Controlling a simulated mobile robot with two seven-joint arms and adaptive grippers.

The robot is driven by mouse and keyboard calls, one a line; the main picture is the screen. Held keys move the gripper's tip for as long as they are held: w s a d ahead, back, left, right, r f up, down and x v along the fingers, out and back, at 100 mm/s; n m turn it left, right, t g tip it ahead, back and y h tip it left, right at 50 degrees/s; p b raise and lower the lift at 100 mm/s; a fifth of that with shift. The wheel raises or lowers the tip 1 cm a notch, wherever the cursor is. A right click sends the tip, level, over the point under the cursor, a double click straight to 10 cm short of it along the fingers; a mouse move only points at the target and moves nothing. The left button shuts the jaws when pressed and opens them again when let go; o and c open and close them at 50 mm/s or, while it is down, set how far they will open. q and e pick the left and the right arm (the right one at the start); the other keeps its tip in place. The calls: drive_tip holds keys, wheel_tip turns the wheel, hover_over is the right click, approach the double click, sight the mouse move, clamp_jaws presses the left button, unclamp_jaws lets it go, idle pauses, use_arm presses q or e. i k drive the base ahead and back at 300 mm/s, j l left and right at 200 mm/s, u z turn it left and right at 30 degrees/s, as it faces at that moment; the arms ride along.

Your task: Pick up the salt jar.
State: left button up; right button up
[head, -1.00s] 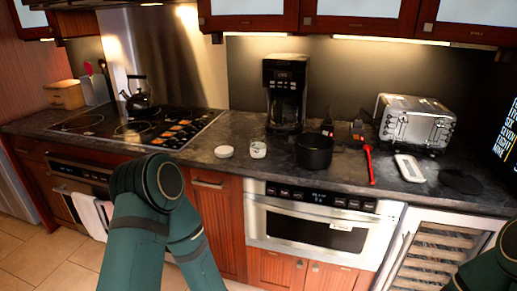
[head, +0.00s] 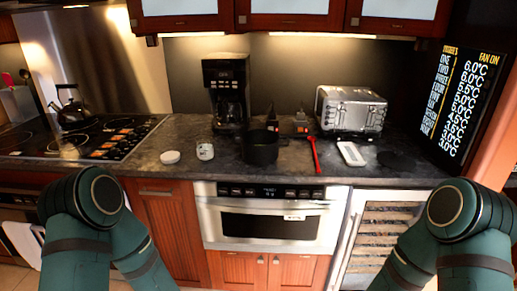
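A small pale jar (head: 205,151), which looks like the salt jar, stands upright on the dark countertop. A round white lid or small dish (head: 170,157) lies just left of it, apart from it. A black pot (head: 260,147) stands to the jar's right with a gap between. Only bent parts of my two arms show, at the lower left and lower right. Both grippers are outside the view, and nothing shows them near the jar.
A coffee maker (head: 228,92) stands behind the jar. A red utensil (head: 315,154), a white flat item (head: 351,154) and a toaster (head: 350,111) are to the right. A cooktop (head: 80,140) with a kettle (head: 70,106) is left. The counter's front strip (head: 215,170) is clear.

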sight(205, 143)
drive_tip(key=i+j+z, duration=0.15)
drive_tip(key=j, duration=0.15)
drive_tip(key=i+j+z, duration=0.15)
drive_tip(key=j, duration=0.15)
drive_tip(key=i+j+z, duration=0.2)
drive_tip(key=j+z, duration=0.15)
drive_tip(key=j, duration=0.25)
